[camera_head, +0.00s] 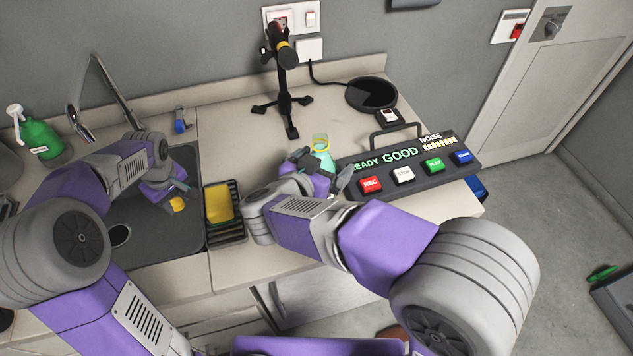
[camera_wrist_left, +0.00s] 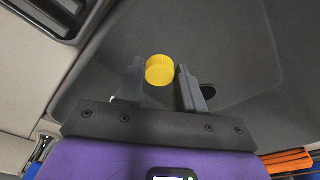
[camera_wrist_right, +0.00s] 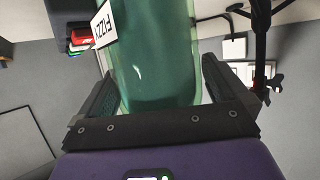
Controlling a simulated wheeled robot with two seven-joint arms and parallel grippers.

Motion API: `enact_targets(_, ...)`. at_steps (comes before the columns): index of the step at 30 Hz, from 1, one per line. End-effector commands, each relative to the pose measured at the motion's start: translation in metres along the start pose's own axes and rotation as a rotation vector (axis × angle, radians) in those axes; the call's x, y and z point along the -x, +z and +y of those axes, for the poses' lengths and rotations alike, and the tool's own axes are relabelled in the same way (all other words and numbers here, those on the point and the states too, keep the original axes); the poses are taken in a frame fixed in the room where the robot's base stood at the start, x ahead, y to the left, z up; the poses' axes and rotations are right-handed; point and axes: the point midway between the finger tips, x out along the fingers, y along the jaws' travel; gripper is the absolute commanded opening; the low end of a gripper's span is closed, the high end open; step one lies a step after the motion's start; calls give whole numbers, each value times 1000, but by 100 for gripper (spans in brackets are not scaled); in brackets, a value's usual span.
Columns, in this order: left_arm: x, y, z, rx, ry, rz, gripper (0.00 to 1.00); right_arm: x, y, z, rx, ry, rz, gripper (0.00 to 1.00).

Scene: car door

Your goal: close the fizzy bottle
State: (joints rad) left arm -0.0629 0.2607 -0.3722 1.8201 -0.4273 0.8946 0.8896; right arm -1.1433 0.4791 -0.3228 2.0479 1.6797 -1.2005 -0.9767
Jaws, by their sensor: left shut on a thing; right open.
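The fizzy bottle (camera_head: 322,156) is green and see-through and stands upright on the counter, left of the sound panel. No cap shows on its pale neck. Its "FIZZY" label shows in the right wrist view, where the bottle (camera_wrist_right: 155,60) fills the space between the fingers. My right gripper (camera_head: 320,170) is open around the bottle, one finger on each side. My left gripper (camera_head: 178,196) is shut on a yellow ribbed cap (camera_wrist_left: 159,69) and holds it over the sink, well left of the bottle.
The dark sink (camera_head: 150,225) lies under my left gripper. A rack with a yellow sponge (camera_head: 218,202) sits between sink and bottle. The button panel (camera_head: 412,165) stands right of the bottle, a black microphone stand (camera_head: 286,90) behind it. A green spray bottle (camera_head: 40,138) stands far left.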

Motion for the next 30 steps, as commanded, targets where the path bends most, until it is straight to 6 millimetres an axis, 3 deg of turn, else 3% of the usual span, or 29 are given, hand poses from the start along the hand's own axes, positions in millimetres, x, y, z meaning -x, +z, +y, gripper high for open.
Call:
enact_targets(8,1,0,0,0,0,0,6,0,-1,0,0,0,0,100)
enact_targets(23,1,0,0,0,0,0,6,0,0,0,0,0,0,23)
enact_targets(30,2,0,0,0,0,0,6,1,-3,0,-2,-1,2,23)
